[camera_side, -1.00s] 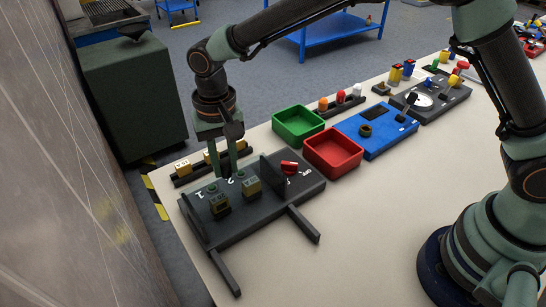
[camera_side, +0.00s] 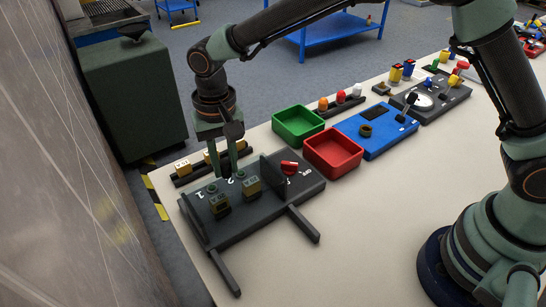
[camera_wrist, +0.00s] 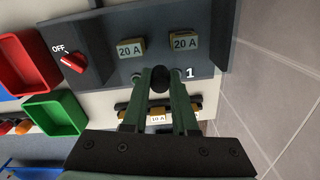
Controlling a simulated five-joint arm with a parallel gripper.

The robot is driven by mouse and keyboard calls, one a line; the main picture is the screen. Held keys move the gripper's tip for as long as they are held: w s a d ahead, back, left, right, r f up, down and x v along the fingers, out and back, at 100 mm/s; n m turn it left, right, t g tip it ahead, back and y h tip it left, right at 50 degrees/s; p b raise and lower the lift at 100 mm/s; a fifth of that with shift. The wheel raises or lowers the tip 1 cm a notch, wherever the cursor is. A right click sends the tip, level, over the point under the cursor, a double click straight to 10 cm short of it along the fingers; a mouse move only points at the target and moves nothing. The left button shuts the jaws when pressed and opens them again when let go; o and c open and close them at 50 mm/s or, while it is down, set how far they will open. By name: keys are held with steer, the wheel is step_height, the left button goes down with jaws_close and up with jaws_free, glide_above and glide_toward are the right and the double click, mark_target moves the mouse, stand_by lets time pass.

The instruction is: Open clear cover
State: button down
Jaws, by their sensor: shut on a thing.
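My gripper (camera_side: 229,168) points down over the far edge of a dark grey panel (camera_side: 247,212). In the wrist view my gripper (camera_wrist: 159,88) has its two green fingers closed around a dark round knob (camera_wrist: 159,78). The clear cover itself cannot be made out in either view. Two 20 A blocks (camera_side: 220,205) sit on the panel, and both show in the wrist view (camera_wrist: 131,48). A red switch (camera_side: 289,168) is beside a dark upright plate (camera_side: 273,174); it points to OFF in the wrist view (camera_wrist: 73,62).
Two dark bars (camera_side: 304,224) stick out from the panel's near side. A green tray (camera_side: 298,139) and a red tray (camera_side: 333,165) stand to the right. A rack with pale blocks (camera_side: 183,168) lies behind the panel. The near table is bare.

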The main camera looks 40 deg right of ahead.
stand_by(0.4)
steer(key=s, duration=0.9)
steer(key=shift+s, duration=0.35)
steer(key=c, duration=0.7)
jaws_free()
steer(key=shift+r, duration=0.1)
step_height(320, 180, up, 12)
